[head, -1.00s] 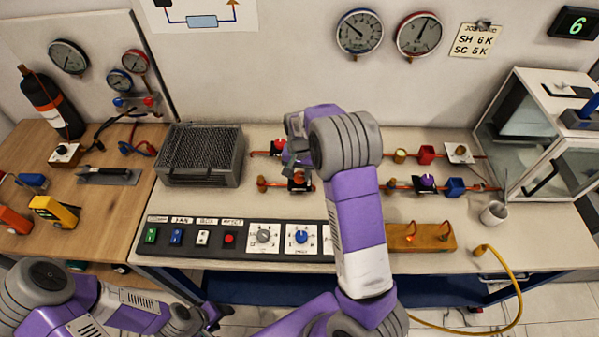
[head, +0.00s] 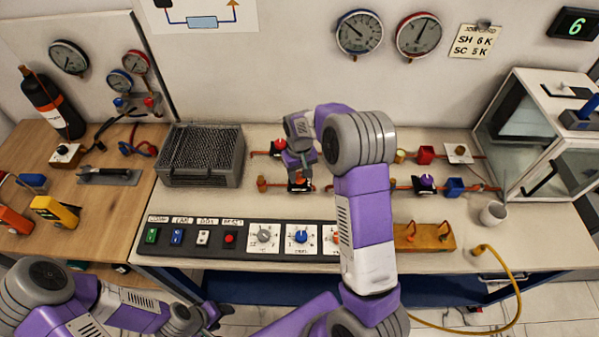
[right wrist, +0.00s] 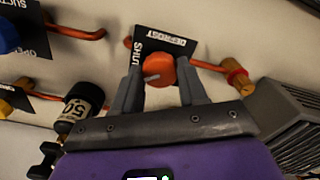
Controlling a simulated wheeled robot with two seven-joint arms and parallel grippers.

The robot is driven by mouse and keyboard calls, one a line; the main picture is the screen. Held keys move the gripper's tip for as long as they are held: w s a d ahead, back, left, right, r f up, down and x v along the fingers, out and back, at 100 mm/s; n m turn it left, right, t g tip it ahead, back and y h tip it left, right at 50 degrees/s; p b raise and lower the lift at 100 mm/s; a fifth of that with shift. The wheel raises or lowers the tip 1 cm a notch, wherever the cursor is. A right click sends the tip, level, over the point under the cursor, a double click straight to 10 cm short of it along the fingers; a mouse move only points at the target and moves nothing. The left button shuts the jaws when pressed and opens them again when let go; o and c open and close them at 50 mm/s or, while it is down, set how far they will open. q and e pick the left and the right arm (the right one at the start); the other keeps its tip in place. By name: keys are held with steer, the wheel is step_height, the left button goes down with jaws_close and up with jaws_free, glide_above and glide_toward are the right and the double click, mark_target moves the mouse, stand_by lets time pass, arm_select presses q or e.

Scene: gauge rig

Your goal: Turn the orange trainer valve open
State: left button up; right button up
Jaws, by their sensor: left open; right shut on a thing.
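The orange valve knob (right wrist: 160,70) sits on a dark plate (right wrist: 181,47) lettered "SHUT" and "DEFROST" in the right wrist view. Its pale pointer mark points left and slightly down, below the word "SHUT". My right gripper (right wrist: 161,84) has a finger on each side of the knob and is shut on it. In the head view my right gripper (head: 300,172) is over the valve, covering most of it. My left gripper (head: 212,314) is low at the left, in front of the bench, away from the valve, and open.
Copper pipe and a brass fitting (right wrist: 236,76) adjoin the valve. A grey finned unit (head: 201,157) stands left of my right gripper. A switch panel (head: 190,237) lies in front. A blue knob (right wrist: 8,36) on another plate is nearby. More fittings sit to the right.

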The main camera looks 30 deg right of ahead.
mark_target(299, 176)
steer(key=n, duration=0.5)
steer(key=shift+r+n, duration=0.1)
steer(key=shift+n, duration=0.2)
steer(key=n+p, duration=0.1)
steer(key=n, duration=0.4)
steer(key=shift+w, duration=0.1)
steer(key=shift+n, duration=0.4)
steer(key=o, duration=1.1)
steer(key=shift+c, duration=0.2)
step_height(299, 176, up, 8)
steer(key=shift+f+p, duration=0.25)
steer(key=shift+p, duration=0.25)
